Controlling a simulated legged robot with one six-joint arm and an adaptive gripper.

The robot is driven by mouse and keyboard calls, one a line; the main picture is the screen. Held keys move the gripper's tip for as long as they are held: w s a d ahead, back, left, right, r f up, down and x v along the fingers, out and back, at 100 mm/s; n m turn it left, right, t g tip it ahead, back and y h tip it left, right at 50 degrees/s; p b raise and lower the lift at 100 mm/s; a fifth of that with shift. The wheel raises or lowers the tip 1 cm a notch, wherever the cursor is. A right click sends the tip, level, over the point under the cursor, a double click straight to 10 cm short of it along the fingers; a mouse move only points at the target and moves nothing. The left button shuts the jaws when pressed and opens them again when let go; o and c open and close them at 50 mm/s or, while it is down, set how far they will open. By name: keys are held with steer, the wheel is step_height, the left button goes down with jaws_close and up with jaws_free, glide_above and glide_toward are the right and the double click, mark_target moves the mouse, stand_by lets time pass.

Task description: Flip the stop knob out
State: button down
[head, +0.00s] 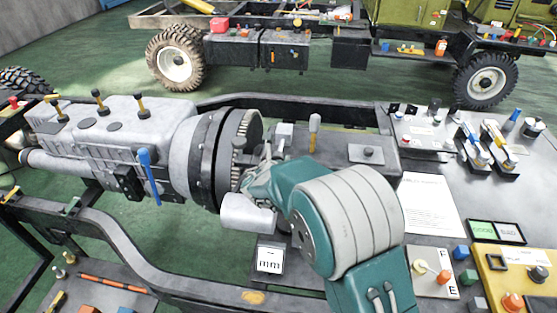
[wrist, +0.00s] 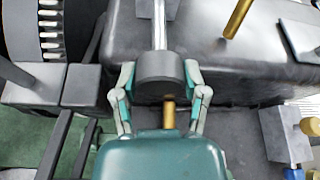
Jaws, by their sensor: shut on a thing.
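In the wrist view a dark grey round knob (wrist: 158,68) sits between my gripper's fingers, with a silver rod (wrist: 160,22) running from its far side and a short brass pin (wrist: 169,108) on its near side. It appears to be the stop knob. My gripper (wrist: 160,82) is shut on it, with one teal-padded finger on each side. In the head view my gripper (head: 262,178) is beside the toothed flywheel ring, and my own arm covers the knob there.
The large grey engine (head: 120,140) with a blue lever (head: 149,175) lies left. A black frame rail (head: 130,250) runs along the near side. At right, a grey panel (head: 430,185) carries levers, a white sheet (head: 432,208) and a yellow box (head: 490,262). A brass rod (wrist: 238,18) stands near the knob.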

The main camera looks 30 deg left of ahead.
steer(key=shift+a+f, duration=0.1)
steer(key=shift+c, duration=0.7)
jaws_free()
steer(key=shift+s, duration=0.15)
steer(key=v, duration=1.1)
steer(key=shift+s, duration=0.3)
